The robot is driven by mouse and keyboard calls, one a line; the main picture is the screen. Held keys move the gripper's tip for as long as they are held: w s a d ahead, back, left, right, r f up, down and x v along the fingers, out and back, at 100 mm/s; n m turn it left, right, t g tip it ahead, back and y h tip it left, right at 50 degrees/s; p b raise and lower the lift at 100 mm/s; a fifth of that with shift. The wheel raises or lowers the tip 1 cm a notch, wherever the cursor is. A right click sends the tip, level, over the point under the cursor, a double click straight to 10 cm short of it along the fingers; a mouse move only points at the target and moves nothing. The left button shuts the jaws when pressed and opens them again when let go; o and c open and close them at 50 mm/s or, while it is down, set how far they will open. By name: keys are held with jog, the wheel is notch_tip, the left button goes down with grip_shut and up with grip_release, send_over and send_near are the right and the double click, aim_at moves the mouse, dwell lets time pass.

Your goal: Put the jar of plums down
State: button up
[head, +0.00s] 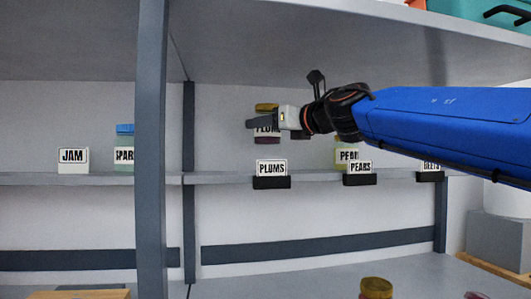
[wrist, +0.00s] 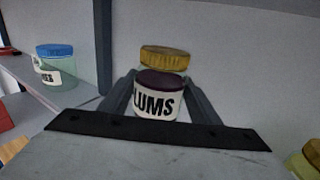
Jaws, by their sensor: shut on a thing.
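The jar of plums (head: 267,139) has a yellow lid, a white label and dark purple contents. In the head view my gripper (head: 272,122) is shut on it around its upper part, reaching in from the right. The jar is in the air above the middle shelf, over the black-based PLUMS sign (head: 271,169), with a gap under it. In the wrist view the jar (wrist: 157,104) stands between the two fingers (wrist: 160,103), its label partly cut off by the dark gripper edge. Its bottom is hidden there.
A JAM sign (head: 73,158) and a blue-lidded jar (head: 125,136) are left of the grey post (head: 150,150). A PEARS sign (head: 360,169) with a yellowish jar (head: 345,152) behind it stands to the right. The shelf (head: 220,178) looks clear between the post and the PLUMS sign.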

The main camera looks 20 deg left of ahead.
jog(key=shift+w+a, duration=0.35)
jog(key=shift+w, duration=0.25)
jog(key=shift+w+a, duration=0.35)
jog(key=shift+w, duration=0.2)
jog(key=shift+s+d+f, duration=0.1)
jog(key=shift+f, duration=3.35)
jog(key=shift+f, duration=0.1)
jog(key=o, duration=1.7)
jog(key=shift+w+f, duration=0.1)
jog(key=shift+w, duration=0.1)
jog(key=shift+c, duration=0.2)
